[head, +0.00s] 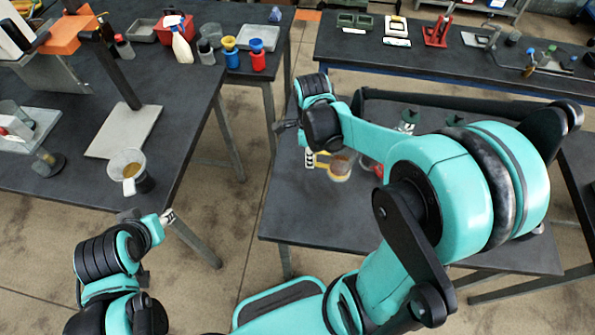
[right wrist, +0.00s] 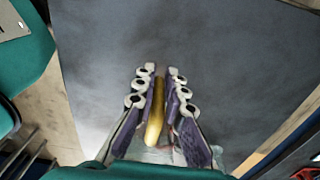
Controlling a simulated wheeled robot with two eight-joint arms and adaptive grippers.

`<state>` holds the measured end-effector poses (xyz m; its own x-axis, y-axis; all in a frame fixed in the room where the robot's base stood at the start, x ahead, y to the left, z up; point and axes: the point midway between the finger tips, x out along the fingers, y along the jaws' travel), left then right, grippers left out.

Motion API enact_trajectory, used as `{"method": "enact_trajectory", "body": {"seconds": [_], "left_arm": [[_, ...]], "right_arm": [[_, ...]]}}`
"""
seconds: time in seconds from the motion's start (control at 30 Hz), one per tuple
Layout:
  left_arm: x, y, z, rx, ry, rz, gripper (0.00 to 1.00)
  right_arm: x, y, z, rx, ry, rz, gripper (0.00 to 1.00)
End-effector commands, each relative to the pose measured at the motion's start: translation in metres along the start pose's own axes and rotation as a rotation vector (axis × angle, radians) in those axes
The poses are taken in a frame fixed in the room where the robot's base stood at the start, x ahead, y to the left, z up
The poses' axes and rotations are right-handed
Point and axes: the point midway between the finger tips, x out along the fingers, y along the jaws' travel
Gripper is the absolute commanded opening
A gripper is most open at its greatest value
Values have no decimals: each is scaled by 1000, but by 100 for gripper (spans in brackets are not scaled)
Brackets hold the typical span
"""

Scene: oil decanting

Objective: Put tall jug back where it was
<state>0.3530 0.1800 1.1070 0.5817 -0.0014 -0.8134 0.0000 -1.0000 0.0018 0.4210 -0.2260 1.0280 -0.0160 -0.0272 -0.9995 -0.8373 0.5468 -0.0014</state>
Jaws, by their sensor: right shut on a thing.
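My right gripper (head: 318,162) is over the right table in the head view. In the right wrist view the right gripper (right wrist: 158,95) is shut on the golden-yellow handle of a clear vessel (right wrist: 165,155), which I take to be the tall jug. In the head view this jug (head: 341,168) looks clear with brownish contents, partly hidden by my arm. I cannot tell whether its base touches the table. My left gripper (head: 167,217) is by the left table's front corner, apart from any object; its fingers are too small to read.
A vessel with amber liquid and a pale handle (head: 128,170) stands near the left table's (head: 185,125) edge. A pale board with a dark post (head: 115,135) is behind it. Green-topped items (head: 408,121) stand farther back on the right table (head: 285,205). Bare tabletop lies left of the held jug.

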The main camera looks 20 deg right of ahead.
Motion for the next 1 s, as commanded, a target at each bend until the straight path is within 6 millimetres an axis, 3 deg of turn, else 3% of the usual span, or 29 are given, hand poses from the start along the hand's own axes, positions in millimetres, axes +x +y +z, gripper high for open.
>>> {"method": "enact_trajectory", "body": {"seconds": [0.1,0.3,0.47,0.73,1.0], "left_arm": [[8,0,5,0,0,0,40],[12,0,8,0,0,0,40],[14,0,10,0,0,0,40],[25,0,18,0,0,0,40],[24,0,17,0,0,0,40]], "right_arm": [[18,2,28,-5,0,0,0],[31,5,54,-1,0,0,0],[37,5,58,1,0,0,0],[73,5,58,1,0,0,0],[73,5,58,1,0,0,0]]}}
